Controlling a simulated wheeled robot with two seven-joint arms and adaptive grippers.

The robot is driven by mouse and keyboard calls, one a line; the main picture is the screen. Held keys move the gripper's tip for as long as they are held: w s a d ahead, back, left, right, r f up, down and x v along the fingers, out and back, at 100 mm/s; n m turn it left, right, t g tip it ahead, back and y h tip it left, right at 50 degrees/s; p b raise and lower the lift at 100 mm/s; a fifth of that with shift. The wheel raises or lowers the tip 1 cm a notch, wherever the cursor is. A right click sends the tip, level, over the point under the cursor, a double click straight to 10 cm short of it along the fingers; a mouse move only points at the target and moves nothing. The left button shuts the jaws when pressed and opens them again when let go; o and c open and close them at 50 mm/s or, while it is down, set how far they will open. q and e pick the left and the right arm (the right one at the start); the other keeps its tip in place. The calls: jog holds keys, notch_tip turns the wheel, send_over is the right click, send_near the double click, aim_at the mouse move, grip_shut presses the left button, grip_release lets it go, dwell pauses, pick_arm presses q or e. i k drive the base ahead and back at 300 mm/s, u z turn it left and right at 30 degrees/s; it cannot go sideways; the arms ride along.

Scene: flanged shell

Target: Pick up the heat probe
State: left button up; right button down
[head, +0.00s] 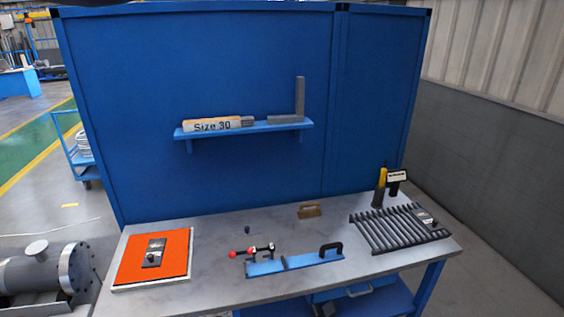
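A hand-held device with a yellow and black grip and a white display face (397,176) stands upright at the back right of the workbench, behind the black slatted rack; it looks most like the heat probe, but it is too small to be sure. A small dark block with a light label (425,217) lies on the right part of the rack. Another grey labelled block with a black knob (153,252) lies on the orange mat at the left. Neither of my grippers shows in the head view.
A blue shelf (244,129) holds a "Size 30" box.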

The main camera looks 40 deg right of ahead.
aim_at(383, 171)
jog(key=z, duration=2.15)
